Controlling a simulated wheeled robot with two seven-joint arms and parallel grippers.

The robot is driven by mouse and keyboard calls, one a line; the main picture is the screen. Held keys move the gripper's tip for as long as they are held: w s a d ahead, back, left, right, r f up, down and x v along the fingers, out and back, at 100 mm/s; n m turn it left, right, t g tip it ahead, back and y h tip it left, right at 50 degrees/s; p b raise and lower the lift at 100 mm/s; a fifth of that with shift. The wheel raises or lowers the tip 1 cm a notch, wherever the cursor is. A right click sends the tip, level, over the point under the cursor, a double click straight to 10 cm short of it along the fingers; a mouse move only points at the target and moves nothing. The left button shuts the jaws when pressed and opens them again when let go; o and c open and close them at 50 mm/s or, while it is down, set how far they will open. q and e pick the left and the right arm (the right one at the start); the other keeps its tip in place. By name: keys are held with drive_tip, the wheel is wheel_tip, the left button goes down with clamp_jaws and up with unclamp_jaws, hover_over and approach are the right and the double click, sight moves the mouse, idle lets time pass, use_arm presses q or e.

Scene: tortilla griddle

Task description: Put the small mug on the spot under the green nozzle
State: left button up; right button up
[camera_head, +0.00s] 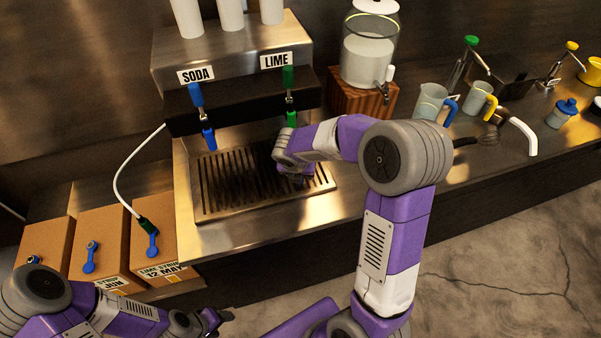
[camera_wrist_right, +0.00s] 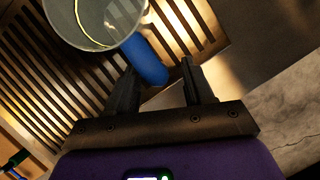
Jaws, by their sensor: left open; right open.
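A clear mug (camera_wrist_right: 95,22) with a blue handle (camera_wrist_right: 147,62) is over the slatted drip tray in the right wrist view; the frame's top edge cuts it off. My right gripper (camera_wrist_right: 160,70) is open, its fingertips close to the handle, one on each side of its lower end. In the head view my right wrist hides this mug and most of the gripper (camera_head: 297,179). The green nozzle (camera_head: 291,118) hangs under the LIME sign, above the right part of the drip tray (camera_head: 215,200). My left gripper (camera_head: 213,318) is open and empty at the bottom left.
A blue nozzle (camera_head: 209,138) hangs to the left. A glass dispenser (camera_head: 368,58) on a wooden stand is right of the machine. A blue-handled mug (camera_head: 430,100) and a yellow-handled mug (camera_head: 480,100) stand on the right counter. Cardboard syrup boxes (camera_head: 105,245) are at the left.

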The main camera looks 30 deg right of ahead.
use_arm(q)
wheel_tip(320, 180, up, 3)
drive_tip(key=shift+f+p, duration=0.2)
drive_tip(key=shift+p, duration=0.9)
use_arm(e)
drive_tip(key=v, duration=1)
drive_tip(key=shift+s+r, duration=0.2)
drive_tip(key=shift+r, duration=0.1)
use_arm(q)
drive_tip(key=shift+s, duration=0.1)
use_arm(e)
drive_tip(key=shift+a, duration=0.15)
